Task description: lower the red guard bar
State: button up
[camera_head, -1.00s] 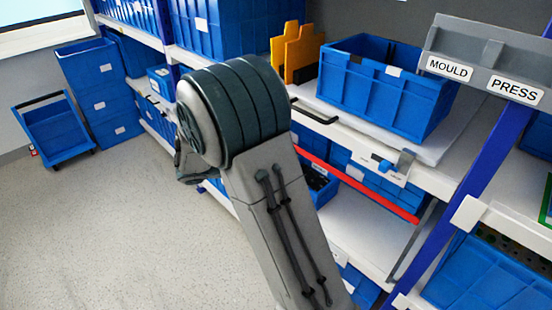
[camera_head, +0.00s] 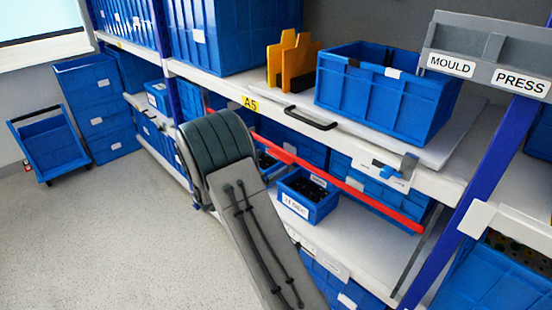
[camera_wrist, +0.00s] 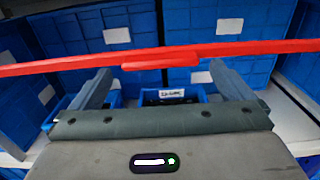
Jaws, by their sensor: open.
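The red guard bar (camera_head: 340,182) runs across the front of the middle shelf bay, below the upper shelf board, sloping down to the right in the head view. In the wrist view the red bar (camera_wrist: 230,51) spans the whole width, with a thicker grip piece at its middle. My gripper (camera_wrist: 158,80) is open, its two fingers pointing toward the bar, one on each side of the grip piece. Nothing shows between the fingers but bins behind. I cannot tell whether the fingertips touch the bar. In the head view my arm hides the gripper.
A small blue bin (camera_head: 308,197) with dark contents stands on the lower shelf behind the bar. A large blue crate (camera_head: 385,95) and yellow dividers (camera_head: 292,62) stand on the upper shelf. A blue upright post (camera_head: 470,190) stands at the right.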

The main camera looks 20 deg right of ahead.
aim_at(277, 157)
jog(key=shift+x, duration=2.15)
jog(key=c, duration=1.1)
notch_tip(277, 157, down, 21)
jog(key=b, duration=1)
jog(key=shift+r, duration=0.25)
jog(key=shift+s+f, duration=0.1)
jog(key=o, duration=1.1)
jog(key=p+v, duration=0.1)
jog(key=v, duration=1.3)
